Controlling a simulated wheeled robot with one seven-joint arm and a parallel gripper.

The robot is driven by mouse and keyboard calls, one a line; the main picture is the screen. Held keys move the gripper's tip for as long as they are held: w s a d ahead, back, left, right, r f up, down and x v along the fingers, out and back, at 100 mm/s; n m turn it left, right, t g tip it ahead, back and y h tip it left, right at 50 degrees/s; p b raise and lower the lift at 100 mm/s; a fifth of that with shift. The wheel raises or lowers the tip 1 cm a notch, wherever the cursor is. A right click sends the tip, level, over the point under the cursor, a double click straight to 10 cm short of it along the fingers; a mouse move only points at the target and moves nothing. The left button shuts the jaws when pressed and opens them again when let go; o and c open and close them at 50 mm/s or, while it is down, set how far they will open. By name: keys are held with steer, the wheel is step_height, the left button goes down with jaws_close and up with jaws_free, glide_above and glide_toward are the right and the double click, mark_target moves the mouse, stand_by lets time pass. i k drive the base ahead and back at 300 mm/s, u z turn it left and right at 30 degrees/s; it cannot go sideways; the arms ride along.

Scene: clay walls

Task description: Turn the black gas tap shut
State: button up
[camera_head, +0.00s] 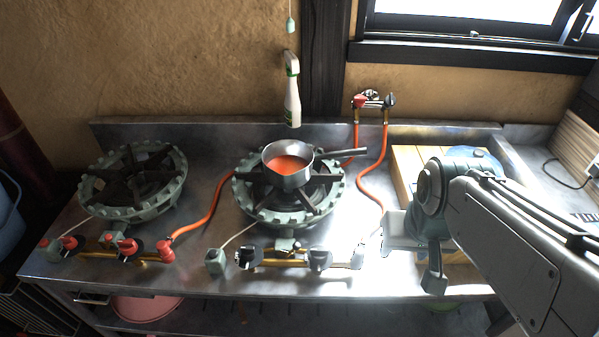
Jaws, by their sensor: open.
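A black gas tap (390,99) sits on the right of a small wall fitting beneath the window, beside a red tap (361,101). An orange hose runs down from each. The black tap is small here, so its handle angle is hard to tell. My gripper (398,262) is open and empty over the right part of the steel counter, well below and in front of the black tap and apart from it.
A pan of red liquid (289,164) stands on the middle burner (262,207), its handle pointing towards the hoses. Another burner (131,206) is at left. Burner valves line the front. A spray bottle (292,95) hangs on the wall. Yellow boards (405,165) lie behind my gripper.

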mark_target(388, 102)
steer(key=u, duration=0.55)
steer(key=k, duration=1.25)
steer(key=z, duration=0.2)
steer(key=i, duration=0.6)
steer(key=z, duration=0.55)
steer(key=i, duration=0.85)
steer(key=u, duration=0.3)
